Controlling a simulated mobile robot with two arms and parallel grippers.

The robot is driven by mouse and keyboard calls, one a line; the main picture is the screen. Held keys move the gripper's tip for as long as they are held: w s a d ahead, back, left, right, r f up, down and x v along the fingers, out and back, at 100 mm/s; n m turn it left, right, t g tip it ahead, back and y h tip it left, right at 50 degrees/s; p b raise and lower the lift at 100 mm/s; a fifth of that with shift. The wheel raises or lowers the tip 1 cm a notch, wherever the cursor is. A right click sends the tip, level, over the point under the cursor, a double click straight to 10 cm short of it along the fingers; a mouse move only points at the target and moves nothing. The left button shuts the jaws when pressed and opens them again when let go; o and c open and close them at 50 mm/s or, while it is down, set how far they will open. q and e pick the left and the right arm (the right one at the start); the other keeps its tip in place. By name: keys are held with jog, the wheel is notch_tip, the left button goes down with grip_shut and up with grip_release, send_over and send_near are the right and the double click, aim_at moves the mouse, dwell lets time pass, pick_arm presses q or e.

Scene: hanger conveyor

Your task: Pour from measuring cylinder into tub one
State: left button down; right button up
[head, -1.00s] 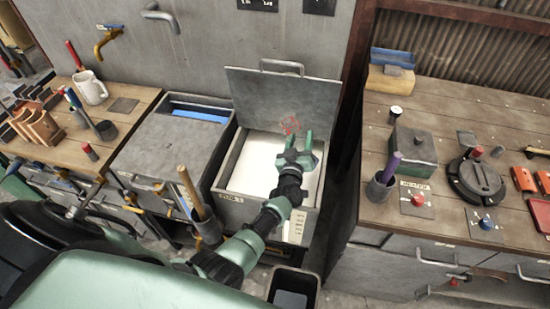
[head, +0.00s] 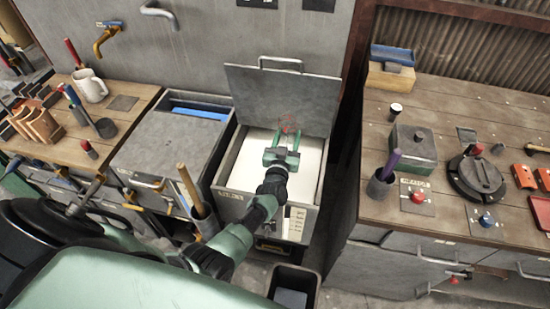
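Tub one (head: 236,193) is the grey tub in the middle with a label on its front. Its lid (head: 262,94) stands open at the back, and pale white content fills the inside. My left gripper (head: 285,146) is over the tub, toward its back, in front of the raised lid. Its green fingers are spread apart, and I see nothing clear between them. A faint reddish mark shows on the lid just beyond the fingertips. I cannot pick out a measuring cylinder for certain. My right gripper is not in view.
A second grey tub (head: 158,146) with a blue strip at its back stands to the left. A wooden-handled tool leans in a grey holder (head: 205,222) in front. Workbenches stand left and right (head: 455,108). A dark bin (head: 294,286) stands below.

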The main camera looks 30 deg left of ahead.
aim_at(289, 130)
pick_arm(q)
jog(key=shift+r, duration=0.1)
notch_tip(289, 130, up, 3)
jog(key=p, duration=0.3)
dwell(0.5)
jog(key=s+d+f+m+h+b, duration=0.1)
jog(key=s+d+h+b, duration=0.2)
jog(key=s, duration=0.5)
jog(key=s+d+f+m+b, duration=0.1)
jog(key=s+d+b, duration=0.25)
jog(key=s, duration=0.45)
jog(key=s+d+r+b, duration=0.1)
jog(key=s+r+b, duration=0.2)
jog(key=s, duration=0.4)
jog(key=s+d+r+m+h+b, duration=0.1)
jog(key=s+r+b, duration=0.2)
jog(key=s+r, duration=0.2)
jog(key=shift+s+d+r+t+h, duration=0.3)
jog(key=shift+s+r, duration=0.1)
jog(key=shift+s, duration=0.45)
